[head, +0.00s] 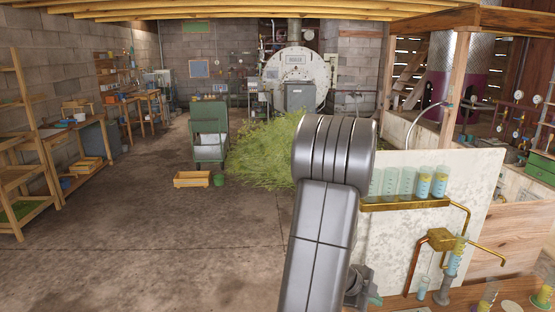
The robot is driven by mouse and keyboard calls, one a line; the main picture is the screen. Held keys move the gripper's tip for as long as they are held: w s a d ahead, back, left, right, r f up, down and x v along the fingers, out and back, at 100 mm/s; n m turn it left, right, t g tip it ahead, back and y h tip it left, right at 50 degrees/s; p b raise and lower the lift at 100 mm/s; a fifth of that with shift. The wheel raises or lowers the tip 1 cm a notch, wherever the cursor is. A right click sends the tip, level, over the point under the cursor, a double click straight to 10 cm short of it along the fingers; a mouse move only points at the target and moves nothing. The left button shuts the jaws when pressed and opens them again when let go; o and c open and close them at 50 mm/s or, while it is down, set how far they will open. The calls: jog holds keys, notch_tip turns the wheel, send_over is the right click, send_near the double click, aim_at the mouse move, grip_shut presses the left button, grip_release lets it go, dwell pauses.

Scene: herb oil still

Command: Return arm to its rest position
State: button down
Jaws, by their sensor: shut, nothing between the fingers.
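My arm (325,215) rises from the bottom of the head view, right of the middle, and bends at a large grey joint (333,148). A small dark grey part of my arm (358,287) shows low beside the link, in front of a pale panel. My gripper's fingers cannot be made out; the arm links hide that area or it lies out of the frame.
Close on the right, a pale panel (475,190) carries a brass rack (405,204) with several glass cylinders, and a brass fitting (441,239). Cut herbs (262,150), a green cart (209,130) and a wooden crate (193,179) stand farther back. The left floor is clear.

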jog(key=p, duration=0.3)
jog(key=shift+f+p, duration=0.1)
jog(key=shift+p, duration=0.2)
jog(key=shift+r+p, duration=0.7)
jog(key=shift+p, duration=0.1)
notch_tip(320, 180, down, 2)
jog(key=shift+f+b, duration=0.15)
jog(key=shift+b, duration=1.1)
jog(key=shift+f+b, duration=0.1)
jog(key=shift+b, duration=1.15)
jog(key=shift+b, duration=0.45)
